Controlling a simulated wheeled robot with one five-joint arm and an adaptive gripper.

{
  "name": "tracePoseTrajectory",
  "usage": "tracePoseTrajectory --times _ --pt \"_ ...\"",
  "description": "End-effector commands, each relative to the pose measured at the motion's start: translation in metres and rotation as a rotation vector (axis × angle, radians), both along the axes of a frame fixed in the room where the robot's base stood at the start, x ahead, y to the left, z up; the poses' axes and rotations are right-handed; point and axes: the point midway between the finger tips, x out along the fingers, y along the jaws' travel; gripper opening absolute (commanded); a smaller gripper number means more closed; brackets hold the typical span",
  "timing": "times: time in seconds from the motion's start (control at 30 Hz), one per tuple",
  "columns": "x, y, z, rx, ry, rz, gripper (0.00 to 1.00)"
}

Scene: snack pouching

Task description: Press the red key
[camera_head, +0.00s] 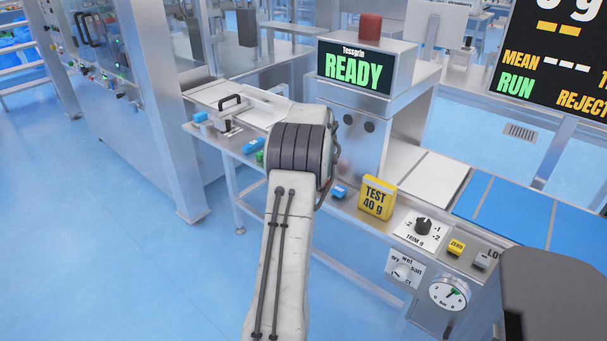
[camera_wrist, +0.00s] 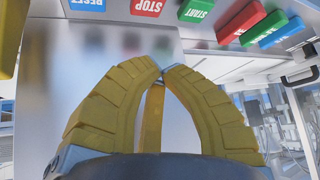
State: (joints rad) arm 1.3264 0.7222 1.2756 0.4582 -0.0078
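In the wrist view, which is upside down, a red key marked STOP (camera_wrist: 147,7) sits on the pale machine front between a blue RESET key (camera_wrist: 87,5) and a green START key (camera_wrist: 196,10). An unlabelled red block (camera_wrist: 240,20) lies farther right. My gripper (camera_wrist: 166,70) has two yellow fingers whose tips come together with nothing visible between them. The tips appear below the STOP and START keys in the picture, apart from both. In the head view, my arm hides the STOP key, and the blue RESET key (camera_head: 339,191) shows to its right.
Green (camera_wrist: 264,28) and blue (camera_wrist: 280,33) blocks lie beside the red block. In the head view, a yellow TEST 40 g block (camera_head: 377,199), a trim knob (camera_head: 422,226) and a gauge (camera_head: 449,293) are to the right. The display (camera_head: 355,67) reads READY, with a red lamp above.

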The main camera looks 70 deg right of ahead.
Motion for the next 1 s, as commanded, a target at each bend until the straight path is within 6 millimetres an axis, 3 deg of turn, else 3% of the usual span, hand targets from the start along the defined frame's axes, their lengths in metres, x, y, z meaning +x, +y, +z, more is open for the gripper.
tracePoseTrajectory --times 0.33,1.0 --pt "0.005 -0.019 0.020 -0.108 -0.026 0.001 0.00" --pt "0.005 -0.020 0.012 -0.111 -0.026 0.002 0.00"
